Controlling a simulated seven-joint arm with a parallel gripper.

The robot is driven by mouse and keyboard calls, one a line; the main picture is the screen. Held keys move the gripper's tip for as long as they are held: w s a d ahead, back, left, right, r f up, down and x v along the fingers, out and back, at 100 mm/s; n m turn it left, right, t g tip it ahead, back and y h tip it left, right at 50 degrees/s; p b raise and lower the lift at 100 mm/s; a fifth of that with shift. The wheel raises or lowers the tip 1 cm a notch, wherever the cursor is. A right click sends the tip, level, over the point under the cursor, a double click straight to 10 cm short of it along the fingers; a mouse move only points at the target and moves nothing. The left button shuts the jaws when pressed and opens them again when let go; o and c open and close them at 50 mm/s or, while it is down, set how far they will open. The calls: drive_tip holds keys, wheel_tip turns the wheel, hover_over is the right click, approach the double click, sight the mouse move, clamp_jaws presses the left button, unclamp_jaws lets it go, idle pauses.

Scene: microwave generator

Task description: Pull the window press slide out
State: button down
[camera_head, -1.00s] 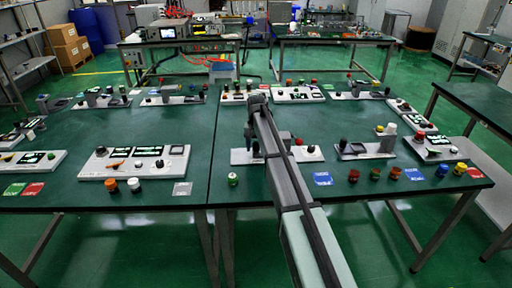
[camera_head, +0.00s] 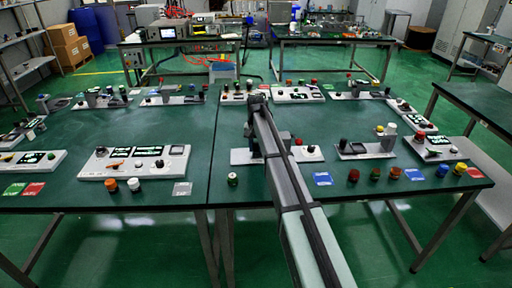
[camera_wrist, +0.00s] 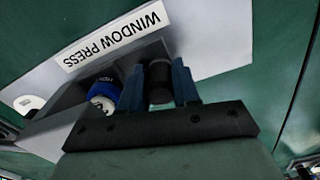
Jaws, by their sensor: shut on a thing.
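The window press is a light grey panel (camera_wrist: 215,35) with a white "WINDOW PRESS" label (camera_wrist: 112,38), and it fills the middle of the wrist view. A dark cylindrical knob (camera_wrist: 159,82) stands out from its grey block. My gripper (camera_wrist: 160,85) has its two blue fingers on either side of this knob and is shut on it. A blue-ringed part with a pale end (camera_wrist: 107,95) sits just left of the fingers. In the head view the panel (camera_head: 240,156) lies on the green table, mostly hidden behind my arm.
A panel with a dark block (camera_head: 352,149) stands to the right, and a wide control panel (camera_head: 135,163) to the left. Several colored knobs and a blue card (camera_head: 322,179) lie along the table's front edge.

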drive_tip(key=a, duration=0.9)
drive_tip(key=shift+a, duration=0.25)
drive_tip(key=c, duration=0.9)
unclamp_jaws()
drive_tip(key=shift+a, duration=0.1)
drive_tip(key=shift+o, duration=0.5)
drive_tip(key=shift+r, duration=0.1)
drive_tip(key=shift+r, duration=0.3)
wheel_tip(320, 180, up, 13)
